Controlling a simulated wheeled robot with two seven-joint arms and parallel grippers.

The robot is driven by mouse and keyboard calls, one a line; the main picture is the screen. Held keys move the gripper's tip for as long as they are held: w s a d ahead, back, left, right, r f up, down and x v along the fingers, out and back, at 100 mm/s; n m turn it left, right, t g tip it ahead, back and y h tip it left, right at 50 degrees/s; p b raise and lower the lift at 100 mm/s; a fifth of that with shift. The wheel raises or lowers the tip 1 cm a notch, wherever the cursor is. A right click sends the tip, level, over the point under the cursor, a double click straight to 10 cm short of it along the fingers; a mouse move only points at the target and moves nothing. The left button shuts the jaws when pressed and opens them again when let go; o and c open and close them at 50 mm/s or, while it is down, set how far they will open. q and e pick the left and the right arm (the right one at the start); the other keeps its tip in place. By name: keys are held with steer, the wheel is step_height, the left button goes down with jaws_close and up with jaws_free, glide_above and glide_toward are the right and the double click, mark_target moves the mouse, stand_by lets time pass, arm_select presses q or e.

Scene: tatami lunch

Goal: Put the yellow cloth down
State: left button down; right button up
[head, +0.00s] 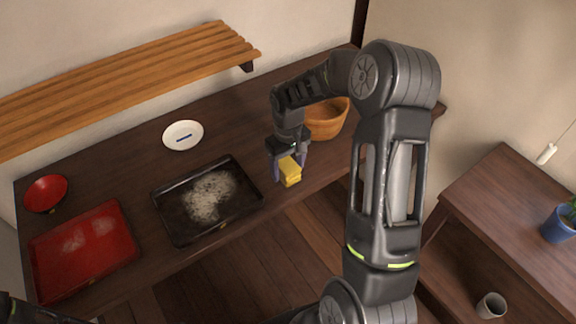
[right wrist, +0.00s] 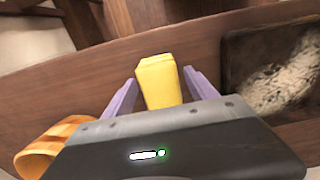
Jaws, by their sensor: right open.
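The yellow cloth (head: 290,171) is a small folded block at the front edge of the dark wooden table, right of the black tray. My right gripper (head: 277,169) is at the cloth, pointing down over the table. In the right wrist view, the cloth (right wrist: 160,80) stands between the two purple fingers of my right gripper (right wrist: 160,88), with a gap on each side. The fingers are open. Whether the cloth's underside touches the table is hard to tell. My left gripper does not show; only a dark piece of my left arm is at the lower left corner.
A black tray (head: 170,217) with a pale dusty patch lies left of the cloth. A red tray (head: 85,285), a red bowl (head: 46,193) and a white plate (head: 183,134) with a blue mark are farther left. A wooden bowl (head: 326,121) stands behind my right gripper. A slatted shelf (head: 130,80) hangs above.

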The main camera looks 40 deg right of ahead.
mark_target(288, 166)
steer(key=shift+r, duration=0.15)
steer(key=shift+r, duration=0.15)
step_height(288, 166, up, 12)
steer(key=shift+b, duration=0.35)
steer(key=shift+s+f, duration=0.1)
steer(key=shift+f, duration=0.1)
stand_by(0.7)
